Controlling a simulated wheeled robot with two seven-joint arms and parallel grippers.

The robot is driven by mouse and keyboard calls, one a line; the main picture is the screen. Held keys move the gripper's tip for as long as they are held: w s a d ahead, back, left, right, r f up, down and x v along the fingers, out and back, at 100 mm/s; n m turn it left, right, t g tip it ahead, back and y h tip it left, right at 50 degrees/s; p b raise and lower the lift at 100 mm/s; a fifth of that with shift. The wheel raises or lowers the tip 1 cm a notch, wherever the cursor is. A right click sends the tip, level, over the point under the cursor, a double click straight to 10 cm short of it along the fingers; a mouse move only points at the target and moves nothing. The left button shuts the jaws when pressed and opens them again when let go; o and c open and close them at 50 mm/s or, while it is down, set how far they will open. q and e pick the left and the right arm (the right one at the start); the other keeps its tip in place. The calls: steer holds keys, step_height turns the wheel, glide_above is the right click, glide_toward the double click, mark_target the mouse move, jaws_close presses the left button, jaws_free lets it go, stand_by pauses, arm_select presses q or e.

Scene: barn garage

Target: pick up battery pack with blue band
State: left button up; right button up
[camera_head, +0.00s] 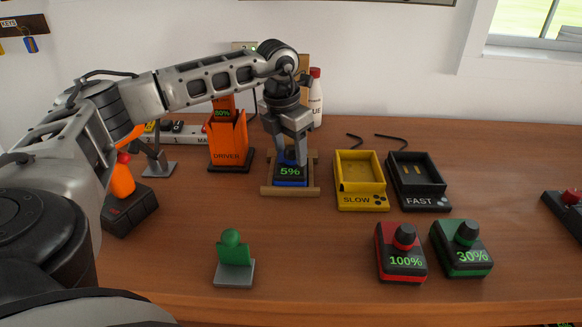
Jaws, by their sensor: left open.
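The battery pack with the blue band (290,181) sits in a wooden tray (266,188) near the middle of the bench. Its display reads 5%. My left gripper (291,157) points straight down over the pack, with its open fingers around or just above the pack's upper part. The fingers hide that upper part, and I cannot tell whether they touch it. My right gripper is out of view.
An orange driver holder (228,143) stands close left of the tray. A yellow SLOW charger (358,185) and black FAST charger (418,182) are right.

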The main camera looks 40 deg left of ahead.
arm_select(q)
jaws_close()
steer(key=shift+r, duration=0.15)
